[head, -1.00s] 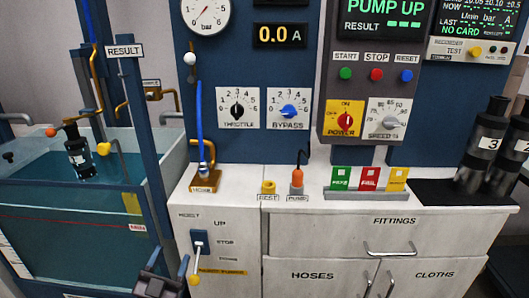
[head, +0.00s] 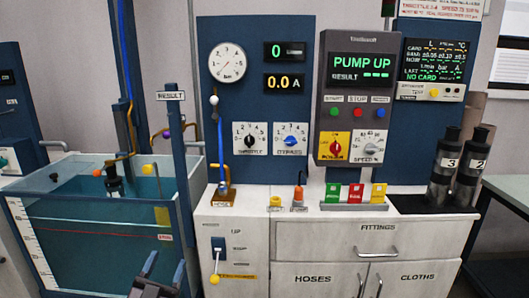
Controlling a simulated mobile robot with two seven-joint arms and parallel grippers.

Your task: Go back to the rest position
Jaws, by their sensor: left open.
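My left gripper (head: 163,268) shows at the bottom of the head view, in front of the water tank's right end. Its dark fingers are apart and nothing shows between them. It is left of the hoist lever (head: 216,262), which hangs down with a yellow knob, and apart from it in the picture. My right gripper is not in view. The test bench (head: 300,225) stands ahead, with its blue panel (head: 215,110) upright behind it. The control box (head: 347,122) reads "PUMP UP".
The water tank (head: 25,188) stands at the left, with a dark pump (head: 114,184) in it. Two black cylinders, marked 3 (head: 444,172) and 2 (head: 471,172), stand on a dark mat at the right. A grey table (head: 510,190) is farther right.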

